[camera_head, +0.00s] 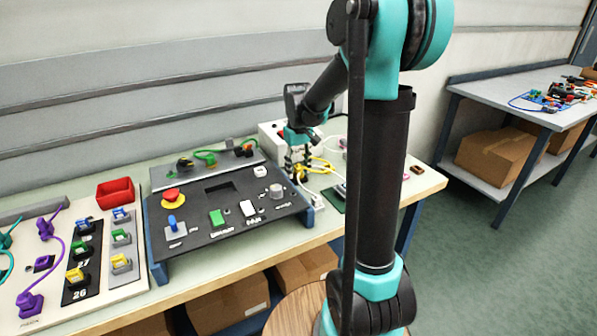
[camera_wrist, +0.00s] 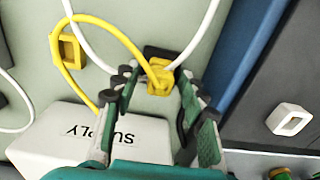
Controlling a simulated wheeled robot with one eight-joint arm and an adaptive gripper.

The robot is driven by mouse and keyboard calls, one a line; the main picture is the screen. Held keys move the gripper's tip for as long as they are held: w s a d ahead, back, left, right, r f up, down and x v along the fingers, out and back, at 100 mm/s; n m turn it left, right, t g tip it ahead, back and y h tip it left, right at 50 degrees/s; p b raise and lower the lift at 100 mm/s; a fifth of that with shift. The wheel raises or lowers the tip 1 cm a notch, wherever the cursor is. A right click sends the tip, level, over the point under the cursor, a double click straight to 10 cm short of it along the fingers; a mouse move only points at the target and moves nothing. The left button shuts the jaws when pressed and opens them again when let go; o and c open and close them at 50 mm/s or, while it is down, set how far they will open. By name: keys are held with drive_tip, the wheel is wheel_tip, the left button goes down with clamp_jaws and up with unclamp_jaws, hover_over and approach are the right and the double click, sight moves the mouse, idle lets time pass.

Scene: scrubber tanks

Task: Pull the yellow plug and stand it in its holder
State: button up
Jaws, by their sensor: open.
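The yellow plug (camera_wrist: 160,86) shows in the wrist view between the fingers of my gripper (camera_wrist: 154,78). Its yellow cord (camera_wrist: 108,27) loops up and left from it. My fingers are open on either side of the plug; I cannot tell whether either touches it. A yellow square frame with an opening (camera_wrist: 69,52), seemingly the holder, stands to the left and looks empty. In the head view my gripper (camera_head: 297,163) is low over the back right of the bench, by the yellow cord (camera_head: 322,164). The plug's lower end and socket are hidden or unclear there.
A white box marked SUPPLY (camera_wrist: 92,140) lies close to my left finger. White cords cross the area. A dark control panel (camera_head: 215,215) is left of my gripper in the head view.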

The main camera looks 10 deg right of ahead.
sight(298, 167)
idle(0.8)
clamp_jaws()
drive_tip(key=o, duration=0.6)
unclamp_jaws()
wheel_tip(298, 167, up, 12)
idle(0.5)
